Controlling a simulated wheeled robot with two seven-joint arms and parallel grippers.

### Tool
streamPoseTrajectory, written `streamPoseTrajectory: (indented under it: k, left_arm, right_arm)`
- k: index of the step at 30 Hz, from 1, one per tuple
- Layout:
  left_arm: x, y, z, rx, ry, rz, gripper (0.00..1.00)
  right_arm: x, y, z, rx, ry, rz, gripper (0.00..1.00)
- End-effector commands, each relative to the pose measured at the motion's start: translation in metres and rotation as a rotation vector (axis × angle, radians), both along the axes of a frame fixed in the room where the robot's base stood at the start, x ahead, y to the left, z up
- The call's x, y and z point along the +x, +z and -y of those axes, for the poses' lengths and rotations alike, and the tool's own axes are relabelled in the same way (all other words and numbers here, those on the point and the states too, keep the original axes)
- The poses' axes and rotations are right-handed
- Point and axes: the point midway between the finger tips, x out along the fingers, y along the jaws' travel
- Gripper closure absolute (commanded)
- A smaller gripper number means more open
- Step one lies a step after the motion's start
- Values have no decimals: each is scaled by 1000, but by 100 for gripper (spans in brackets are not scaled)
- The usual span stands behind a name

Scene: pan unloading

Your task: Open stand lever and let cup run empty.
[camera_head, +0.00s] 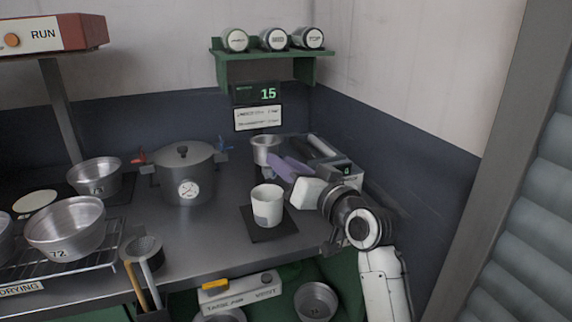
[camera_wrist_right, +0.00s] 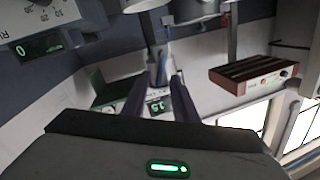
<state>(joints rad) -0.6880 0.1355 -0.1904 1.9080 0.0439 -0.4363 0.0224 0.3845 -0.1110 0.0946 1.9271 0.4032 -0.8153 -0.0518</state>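A metal cup (camera_head: 266,147) stands at the back of the counter, its lower part hidden behind my right gripper. A white cup (camera_head: 267,208) stands upright in front of it on a dark square mat (camera_head: 262,232). My right gripper (camera_head: 279,165) has purple fingers pointing left, just below and in front of the metal cup. I cannot make out the stand lever clearly. My left gripper is not in view.
A lidded pot (camera_head: 186,178) with red and blue side parts stands left of the cups. Metal pans (camera_head: 66,228) rest on the rack at left. A shelf (camera_head: 270,67) with jars is above a display (camera_head: 257,94) reading 15. Tools (camera_head: 145,260) stand at the front edge.

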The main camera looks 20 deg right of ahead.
Motion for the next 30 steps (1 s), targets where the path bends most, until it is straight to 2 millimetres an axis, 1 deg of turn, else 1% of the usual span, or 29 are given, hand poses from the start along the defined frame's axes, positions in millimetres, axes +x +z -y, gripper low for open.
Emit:
streamPoseTrajectory:
  k: [1,4,5,8,10,12,15,23,24,26,27,30]
  left_arm:
    - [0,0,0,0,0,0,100]
    - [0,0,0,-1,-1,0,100]
    - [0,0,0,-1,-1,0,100]
    - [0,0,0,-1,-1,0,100]
    - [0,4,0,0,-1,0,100]
    - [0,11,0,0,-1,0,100]
    - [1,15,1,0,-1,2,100]
    - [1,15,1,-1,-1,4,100]
    - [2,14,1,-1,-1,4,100]
    - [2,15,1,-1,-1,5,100]
    - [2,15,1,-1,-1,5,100]
    - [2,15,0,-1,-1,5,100]
  right_arm:
    - [0,0,0,0,0,0,82]
    - [0,0,0,0,0,0,99]
    - [0,0,0,0,0,0,100]
    - [0,0,0,0,0,-1,100]
    - [0,0,1,18,-1,-3,100]
    - [0,0,3,69,-1,-7,100]
    - [0,-3,5,138,0,-8,100]
    - [0,-4,6,160,0,-7,100]
    - [0,-4,6,160,0,-7,91]
    - [0,-4,6,159,-1,-7,81]
    - [0,-4,6,159,-1,-7,74]
    - [0,-4,6,159,-1,-7,74]
